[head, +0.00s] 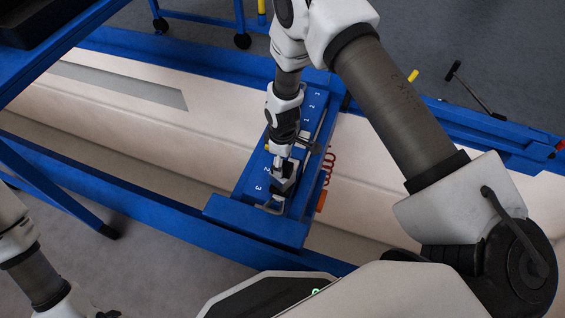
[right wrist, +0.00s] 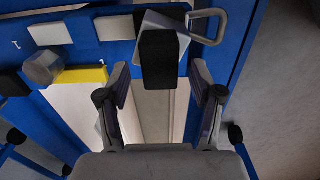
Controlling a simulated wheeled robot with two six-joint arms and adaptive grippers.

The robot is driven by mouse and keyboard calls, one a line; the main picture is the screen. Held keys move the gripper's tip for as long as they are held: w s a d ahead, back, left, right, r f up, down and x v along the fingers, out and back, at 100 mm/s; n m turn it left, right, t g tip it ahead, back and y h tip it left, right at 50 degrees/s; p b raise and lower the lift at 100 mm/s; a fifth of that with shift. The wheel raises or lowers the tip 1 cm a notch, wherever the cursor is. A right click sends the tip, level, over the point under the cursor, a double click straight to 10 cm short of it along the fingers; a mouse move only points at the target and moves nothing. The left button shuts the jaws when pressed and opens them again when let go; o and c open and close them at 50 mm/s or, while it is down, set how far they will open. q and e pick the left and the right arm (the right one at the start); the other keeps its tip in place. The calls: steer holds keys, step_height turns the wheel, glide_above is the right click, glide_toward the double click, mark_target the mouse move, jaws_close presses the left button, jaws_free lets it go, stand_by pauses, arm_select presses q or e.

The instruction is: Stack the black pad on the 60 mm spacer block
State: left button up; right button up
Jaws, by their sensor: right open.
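In the right wrist view a black block-shaped piece (right wrist: 158,58), which looks like the black pad, lies straight ahead of my right gripper (right wrist: 160,88). The gripper is open, with one finger on each side of the line to the pad and nothing seen gripped. The pad overlaps a pale metal piece (right wrist: 184,40) with a loop handle; I cannot tell whether it rests on it. In the head view my right gripper (head: 284,182) points down over the blue numbered carriage and hides much of that spot. Which block is the 60 mm spacer, I cannot tell.
The blue carriage (head: 255,222) bridges a long pale bed with blue rails (head: 150,208). In the wrist view, pale blocks (right wrist: 50,33), a grey hexagonal piece (right wrist: 42,68) and a yellow strip (right wrist: 85,75) sit left of the pad.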

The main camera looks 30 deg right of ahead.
step_height(320, 180, up, 9)
steer(key=p, duration=0.4)
steer(key=s+f+m, duration=0.3)
steer(key=s+m, duration=0.1)
steer(key=s, duration=0.8)
steer(key=s+f+m, duration=0.3)
steer(key=s+m, duration=0.2)
steer(key=s, duration=0.8)
steer(key=shift+s+f, duration=0.2)
steer(key=shift+f, duration=0.05)
